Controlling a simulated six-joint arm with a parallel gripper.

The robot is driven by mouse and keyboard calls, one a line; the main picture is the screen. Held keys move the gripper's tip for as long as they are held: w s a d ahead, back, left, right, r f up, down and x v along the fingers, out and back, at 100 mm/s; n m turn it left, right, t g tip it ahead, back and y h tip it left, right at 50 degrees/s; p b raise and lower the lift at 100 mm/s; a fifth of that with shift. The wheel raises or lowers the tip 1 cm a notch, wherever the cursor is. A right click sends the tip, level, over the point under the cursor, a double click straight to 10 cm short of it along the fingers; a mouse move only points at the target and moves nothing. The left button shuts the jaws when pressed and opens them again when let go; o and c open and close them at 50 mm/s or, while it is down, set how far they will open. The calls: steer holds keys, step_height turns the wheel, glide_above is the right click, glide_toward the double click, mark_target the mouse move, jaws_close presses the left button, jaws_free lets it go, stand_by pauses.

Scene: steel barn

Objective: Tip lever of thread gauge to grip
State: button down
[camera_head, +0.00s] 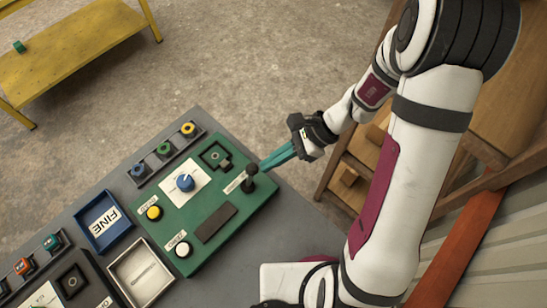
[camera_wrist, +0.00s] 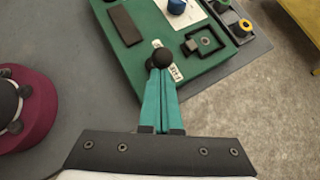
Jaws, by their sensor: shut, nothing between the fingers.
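The thread gauge is a green panel (camera_head: 192,222) on the grey table, also in the wrist view (camera_wrist: 202,72). Its lever has a round black knob (camera_head: 252,169) at the panel's right edge; the knob shows at the fingertips in the wrist view (camera_wrist: 162,57). My gripper (camera_head: 264,166) has its teal fingers shut and empty, pointing at the lever from the right. The tips (camera_wrist: 160,74) are right beside the knob; I cannot tell whether they touch it. A small white label lies by the lever, its text unclear. The lever's shaft is mostly hidden in the wrist view.
The panel also carries a blue knob (camera_head: 185,182), a yellow button (camera_head: 153,212), a white button (camera_head: 182,249), a black pad (camera_head: 216,223) and a square black frame (camera_head: 215,155). A blue FINE tray (camera_head: 104,221) and a pale tray (camera_head: 142,273) lie to the left.

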steer(key=shift+s+a+r, duration=0.15)
steer(key=shift+s+a, duration=0.05)
steer(key=shift+s+a+r, duration=0.25)
steer(key=shift+s+a, duration=0.4)
steer(key=shift+s+a+r, duration=0.25)
steer(key=shift+s+a, duration=0.45)
steer(key=shift+s+a+r, duration=0.25)
steer(key=shift+s+a, duration=0.4)
steer(key=shift+r, duration=0.1)
